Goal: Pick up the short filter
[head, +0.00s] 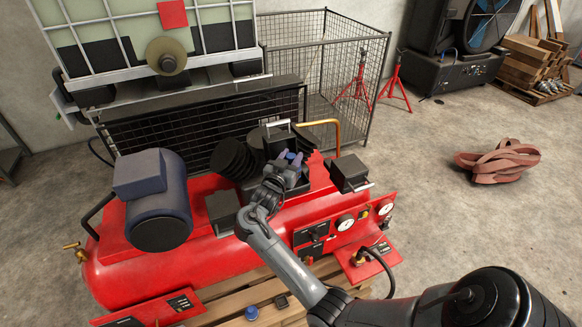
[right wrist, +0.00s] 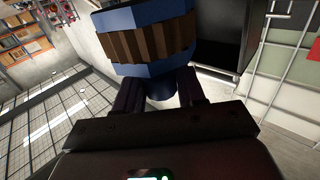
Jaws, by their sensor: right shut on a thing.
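The filter (right wrist: 150,42) shows large in the right wrist view, with blue end caps and a brown pleated middle. A narrower blue stub at its near end sits between the fingers of my right gripper (right wrist: 160,90), which is shut on it. In the head view my right gripper (head: 291,157) is over the middle of the red compressor (head: 130,265), among its dark parts. The filter is hard to make out there, and I cannot tell its length. My left gripper is not in view.
A blue-grey motor (head: 158,205) and black boxes (head: 348,172) with handles stand close around my right gripper. A copper pipe (head: 325,122) rises behind it. A wire cage (head: 340,55) stands at the back. The concrete floor at right is open around a red hose coil (head: 497,160).

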